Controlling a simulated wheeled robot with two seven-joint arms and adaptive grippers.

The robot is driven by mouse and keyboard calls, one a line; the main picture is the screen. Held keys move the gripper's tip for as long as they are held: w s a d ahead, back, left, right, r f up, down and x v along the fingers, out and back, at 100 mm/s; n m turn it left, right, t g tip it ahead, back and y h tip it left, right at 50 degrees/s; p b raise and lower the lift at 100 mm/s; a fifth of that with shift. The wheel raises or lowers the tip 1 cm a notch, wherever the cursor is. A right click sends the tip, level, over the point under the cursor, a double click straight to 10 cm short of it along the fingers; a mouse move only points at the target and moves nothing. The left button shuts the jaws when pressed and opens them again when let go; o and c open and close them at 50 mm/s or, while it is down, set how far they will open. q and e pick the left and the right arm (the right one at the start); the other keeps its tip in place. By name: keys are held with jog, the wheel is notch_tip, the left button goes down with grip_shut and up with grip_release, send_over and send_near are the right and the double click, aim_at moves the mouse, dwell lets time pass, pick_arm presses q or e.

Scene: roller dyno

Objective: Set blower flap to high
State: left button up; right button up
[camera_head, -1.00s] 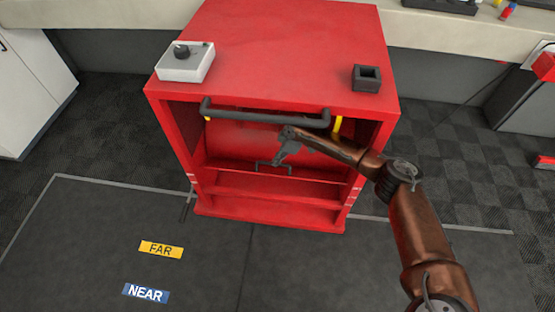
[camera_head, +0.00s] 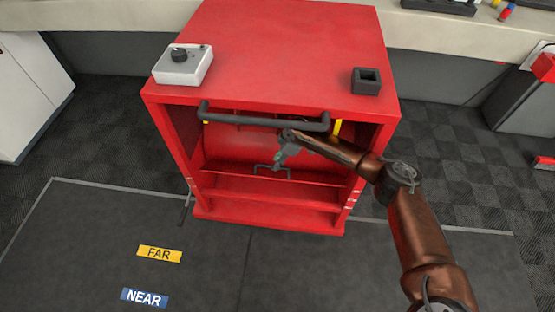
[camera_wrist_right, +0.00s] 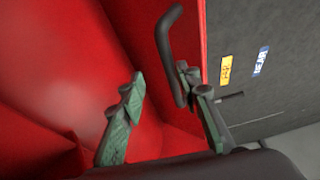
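The red blower cabinet (camera_head: 290,50) stands open at the front. Inside it is a wide red panel, likely the flap (camera_head: 320,177), with a small dark bent handle (camera_head: 270,168) at its upper edge. My right gripper (camera_head: 281,160) reaches into the opening from the right, just above this handle. In the right wrist view the gripper (camera_wrist_right: 162,88) has its fingers spread apart. A dark bent handle (camera_wrist_right: 166,45) shows there, its lower end close to the right finger; whether they touch I cannot tell. My left gripper is not in view.
A thick dark bar (camera_head: 265,117) crosses the cabinet front above my gripper. A grey box with a black knob (camera_head: 183,65) and a small black square holder (camera_head: 366,80) sit on top. FAR (camera_head: 159,254) and NEAR (camera_head: 144,298) labels lie on the clear floor mat.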

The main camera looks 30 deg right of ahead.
jog(key=shift+d+r, duration=0.1)
jog(key=shift+r, duration=0.15)
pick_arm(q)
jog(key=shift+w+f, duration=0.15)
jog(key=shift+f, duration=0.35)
pick_arm(e)
notch_tip(320, 180, up, 10)
jog(key=shift+f, duration=0.15)
